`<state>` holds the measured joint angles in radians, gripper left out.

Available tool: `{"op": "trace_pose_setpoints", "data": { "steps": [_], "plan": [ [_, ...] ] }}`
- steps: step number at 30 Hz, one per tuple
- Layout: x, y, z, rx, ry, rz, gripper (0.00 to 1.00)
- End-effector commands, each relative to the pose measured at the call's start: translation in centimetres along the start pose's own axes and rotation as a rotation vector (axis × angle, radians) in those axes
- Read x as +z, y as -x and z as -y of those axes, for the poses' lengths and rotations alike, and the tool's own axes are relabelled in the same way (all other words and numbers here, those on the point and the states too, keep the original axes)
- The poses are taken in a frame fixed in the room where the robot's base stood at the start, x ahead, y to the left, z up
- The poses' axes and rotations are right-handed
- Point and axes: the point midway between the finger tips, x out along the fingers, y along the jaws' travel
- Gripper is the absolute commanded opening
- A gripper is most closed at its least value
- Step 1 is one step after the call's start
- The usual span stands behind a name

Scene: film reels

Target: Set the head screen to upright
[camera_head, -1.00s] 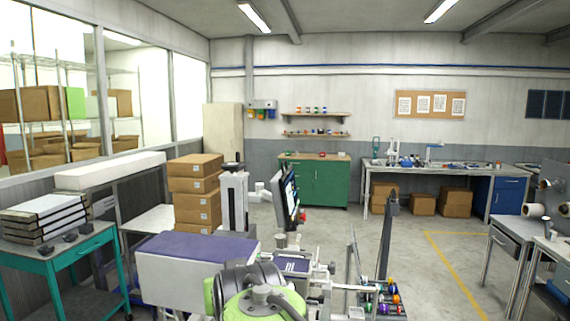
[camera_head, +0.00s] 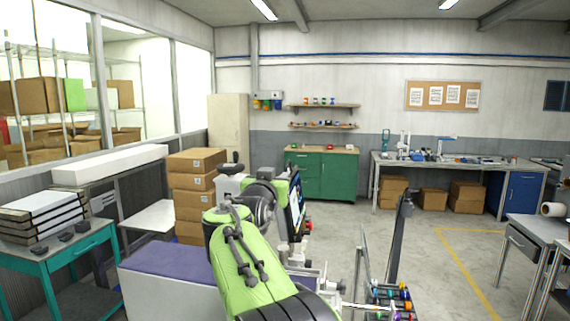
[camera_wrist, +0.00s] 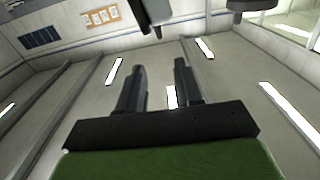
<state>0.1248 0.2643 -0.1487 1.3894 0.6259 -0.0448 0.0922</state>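The head screen (camera_head: 296,205) is a thin dark monitor with a lit blue and white face. It stands in the middle of the head view, seen at a steep angle, and looks tilted. My green and black arm passes just left of it and covers part of its left side and back. My gripper (camera_wrist: 160,64) shows in the wrist view with its two dark fingers apart and nothing between them. In the head view its fingers are hidden or cannot be made out. A dark part (camera_wrist: 150,12) hangs close beyond the fingers; I cannot tell what it is.
A bench with a purple top (camera_head: 165,257) stands left of my arm. Stacked cartons (camera_head: 195,185) are behind it. A dark upright post (camera_head: 399,240) and colored rollers (camera_head: 392,293) stand to the right. The floor (camera_head: 445,270) further right is clear.

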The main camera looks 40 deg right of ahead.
Motion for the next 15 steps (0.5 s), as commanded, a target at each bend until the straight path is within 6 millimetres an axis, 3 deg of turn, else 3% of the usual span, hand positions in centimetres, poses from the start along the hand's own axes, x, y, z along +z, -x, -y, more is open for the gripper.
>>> {"op": "trace_pose_setpoints", "data": {
  "steps": [9, 15],
  "plan": [
    [-0.6, -8.3, -0.1, 0.002, 0.002, 0.003, 0.35],
    [-0.6, -11.8, 0.0, 0.0, 0.001, 0.003, 0.35]
  ]
}}
